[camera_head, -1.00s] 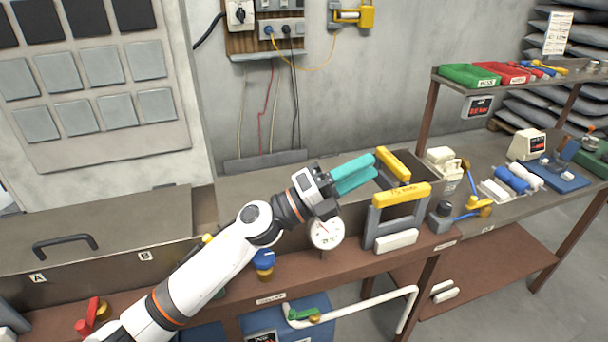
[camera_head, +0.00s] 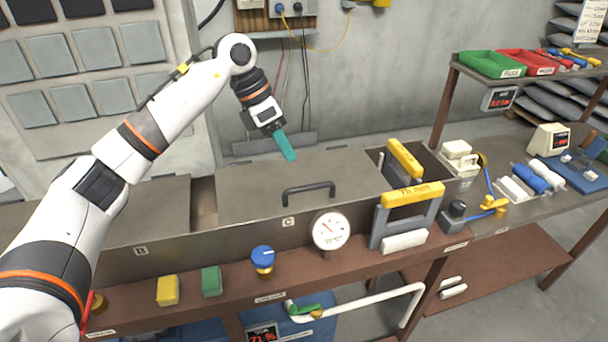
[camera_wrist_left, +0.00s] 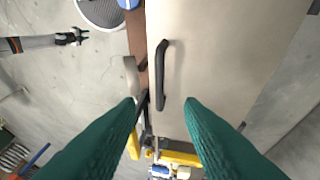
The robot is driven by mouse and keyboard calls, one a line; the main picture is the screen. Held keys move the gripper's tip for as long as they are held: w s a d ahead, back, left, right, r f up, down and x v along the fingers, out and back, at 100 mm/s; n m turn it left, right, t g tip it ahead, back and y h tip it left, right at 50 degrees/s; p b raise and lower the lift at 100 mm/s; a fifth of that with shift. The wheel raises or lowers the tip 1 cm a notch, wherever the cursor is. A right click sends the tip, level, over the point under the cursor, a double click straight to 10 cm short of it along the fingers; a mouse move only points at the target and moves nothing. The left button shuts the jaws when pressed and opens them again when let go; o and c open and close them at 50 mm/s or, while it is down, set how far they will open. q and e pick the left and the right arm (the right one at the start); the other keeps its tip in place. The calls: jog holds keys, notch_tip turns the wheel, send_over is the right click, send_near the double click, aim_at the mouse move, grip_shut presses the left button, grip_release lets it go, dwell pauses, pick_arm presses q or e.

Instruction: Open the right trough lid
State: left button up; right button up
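The right trough lid (camera_head: 255,180), above the C label, is a flat grey-brown metal plate lying on the trough. Its black bar handle (camera_head: 308,191) is near the front edge. My left gripper (camera_head: 289,158) is above the rear part of the lid, its teal fingers pointing down. In the wrist view my left gripper (camera_wrist_left: 160,102) is open and empty, its fingertips apart. The handle (camera_wrist_left: 161,75) shows ahead, roughly in line with the gap between them, not held. My right gripper (camera_wrist_left: 75,37) appears small at the left; its opening is unclear.
A yellow-topped frame (camera_head: 410,196) stands at the lid's right end. A round gauge (camera_head: 330,230), a blue knob (camera_head: 262,257), and green (camera_head: 211,281) and yellow (camera_head: 167,290) blocks line the front ledge. Another lid (camera_head: 150,215) lies left of the gap.

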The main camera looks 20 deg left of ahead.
pick_arm(q)
jog(key=p+x, duration=0.2)
jog(key=x, duration=0.7)
jog(key=shift+f, duration=0.15)
jog(key=shift+c, duration=0.5)
grip_shut()
